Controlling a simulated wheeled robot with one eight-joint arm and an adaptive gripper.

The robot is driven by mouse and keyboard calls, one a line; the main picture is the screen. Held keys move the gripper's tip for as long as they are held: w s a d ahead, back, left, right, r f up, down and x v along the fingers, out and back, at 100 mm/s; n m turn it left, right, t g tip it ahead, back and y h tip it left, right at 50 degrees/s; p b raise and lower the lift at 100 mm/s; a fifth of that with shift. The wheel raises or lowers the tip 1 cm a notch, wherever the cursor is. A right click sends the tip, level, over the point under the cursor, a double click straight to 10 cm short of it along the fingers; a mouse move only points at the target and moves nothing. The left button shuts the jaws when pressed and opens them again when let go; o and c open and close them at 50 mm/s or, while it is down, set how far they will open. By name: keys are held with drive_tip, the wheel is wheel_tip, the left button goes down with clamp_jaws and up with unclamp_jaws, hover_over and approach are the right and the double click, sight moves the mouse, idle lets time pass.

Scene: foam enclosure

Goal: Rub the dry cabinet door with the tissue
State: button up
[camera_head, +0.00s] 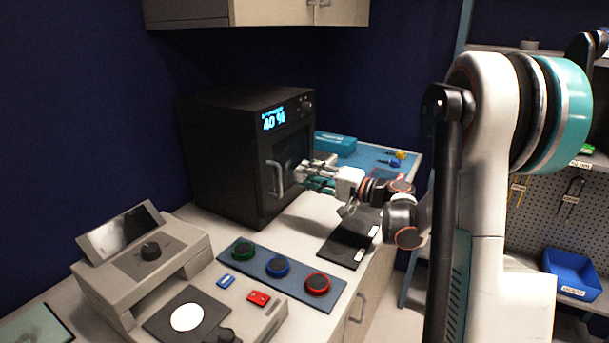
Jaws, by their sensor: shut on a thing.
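The dry cabinet (225,150) is a black box on the counter with a lit display reading 40 %. Its door (292,150) has a dark window and a vertical grey handle (274,178), and looks closed. My gripper (304,172) is at the right part of the door, its fingertips at or very near the door's surface. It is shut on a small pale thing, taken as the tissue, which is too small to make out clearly. Whether it touches the door cannot be told.
A grey device with a tilted screen (122,230) stands at the front left. A blue mat (240,272) carries green, blue and red round pieces. A black plate (348,243) lies below my arm. A teal box (335,143) sits behind. A wall cabinet (290,12) hangs above.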

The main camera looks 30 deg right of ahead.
drive_tip(key=v, duration=0.3)
idle(0.5)
idle(0.4)
